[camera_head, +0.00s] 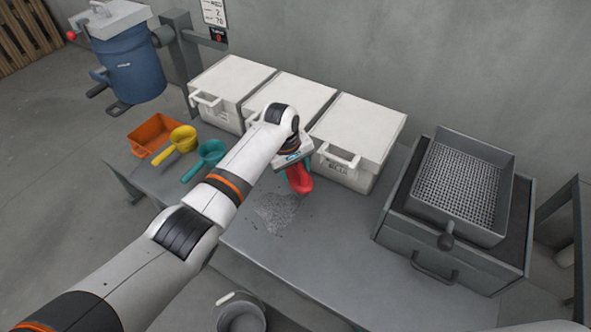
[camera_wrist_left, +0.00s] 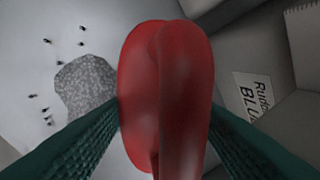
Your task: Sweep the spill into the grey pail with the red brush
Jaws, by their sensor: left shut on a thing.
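My left gripper (camera_head: 297,168) is shut on the red brush (camera_head: 299,180) above the table. The brush also fills the middle of the left wrist view (camera_wrist_left: 165,95), between the two green fingers. The spill (camera_head: 275,212) is a grey speckled patch on the table just below and left of the brush; it shows in the left wrist view (camera_wrist_left: 85,88) with several dark specks around it. I cannot tell whether the brush touches the table. The grey pail (camera_head: 241,318) is below the table's front edge, partly cut off by the frame. My right gripper is not in view.
White lidded bins (camera_head: 357,130) stand along the back of the grey table (camera_head: 310,260). An orange tray (camera_head: 150,133), a yellow scoop (camera_head: 183,138) and a teal scoop (camera_head: 210,152) lie at the left. A grey sieve (camera_head: 462,185) on a box stands at the right. The front middle is clear.

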